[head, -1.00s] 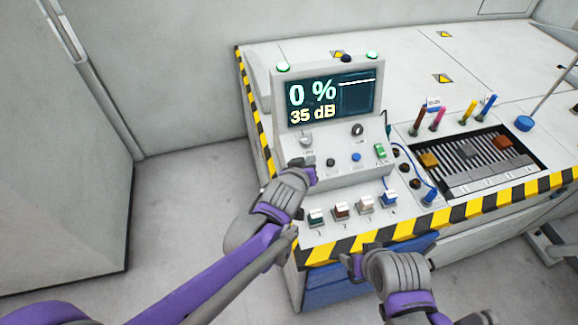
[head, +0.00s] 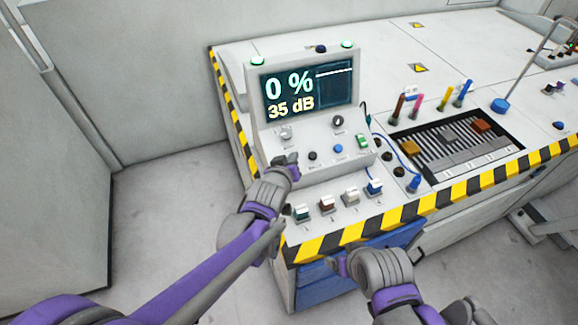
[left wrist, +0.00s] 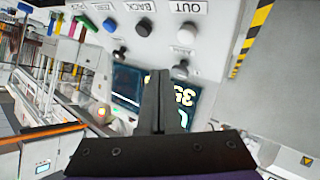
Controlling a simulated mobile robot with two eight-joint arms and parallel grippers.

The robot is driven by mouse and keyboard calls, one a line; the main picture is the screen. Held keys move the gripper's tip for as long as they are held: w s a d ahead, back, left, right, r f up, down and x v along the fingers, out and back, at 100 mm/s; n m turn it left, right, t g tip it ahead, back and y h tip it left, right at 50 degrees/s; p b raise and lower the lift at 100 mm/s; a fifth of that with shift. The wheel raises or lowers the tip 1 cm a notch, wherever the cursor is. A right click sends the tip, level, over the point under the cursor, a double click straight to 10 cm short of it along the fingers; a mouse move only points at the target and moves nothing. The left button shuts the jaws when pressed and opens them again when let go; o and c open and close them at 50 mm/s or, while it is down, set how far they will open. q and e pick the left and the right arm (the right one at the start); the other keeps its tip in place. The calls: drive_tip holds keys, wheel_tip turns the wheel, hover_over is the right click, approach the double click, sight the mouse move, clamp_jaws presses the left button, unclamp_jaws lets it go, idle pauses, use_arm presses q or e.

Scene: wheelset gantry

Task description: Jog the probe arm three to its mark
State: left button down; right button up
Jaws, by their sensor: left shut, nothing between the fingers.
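The grey console (head: 255,125) has a screen (head: 308,90) reading "0 %" and "35 dB". Below it are a grey knob (head: 286,133), a dark knob (head: 337,121), a black button (head: 312,155), a blue button (head: 337,148) and a green switch (head: 362,142). My left gripper (head: 291,162) is shut and empty at the panel's lower left, near the grey knob; contact is unclear. In the left wrist view its fingers (left wrist: 153,90) point at the panel, near controls labelled "OUT" (left wrist: 187,33) and "BACK" (left wrist: 144,27). My right gripper (head: 340,262) is low before the console front.
Coloured switches (head: 327,203) line the console's front ledge, above a striped edge (head: 350,233). To the right are a slatted recess (head: 450,150), several coloured pegs (head: 420,102) and a blue-based rod (head: 500,105). The floor at left is clear.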

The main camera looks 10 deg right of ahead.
use_arm(q)
drive_tip(key=shift+w+a+f+b, duration=0.1)
drive_tip(key=shift+w+f+b, duration=0.25)
drive_tip(key=shift+f, duration=0.25)
drive_tip(key=shift+w+f+b, duration=0.2)
drive_tip(key=shift+f+b, duration=0.2)
drive_tip(key=shift+f, duration=0.25)
drive_tip(key=shift+w+a+f+b, duration=0.1)
drive_tip(key=shift+w+f+b, duration=0.25)
drive_tip(key=shift+f, duration=0.25)
drive_tip(key=shift+f, duration=0.1)
idle(0.5)
drive_tip(key=shift+w+f+b, duration=0.1)
drive_tip(key=shift+f+b, duration=0.15)
drive_tip(key=shift+b, duration=0.1)
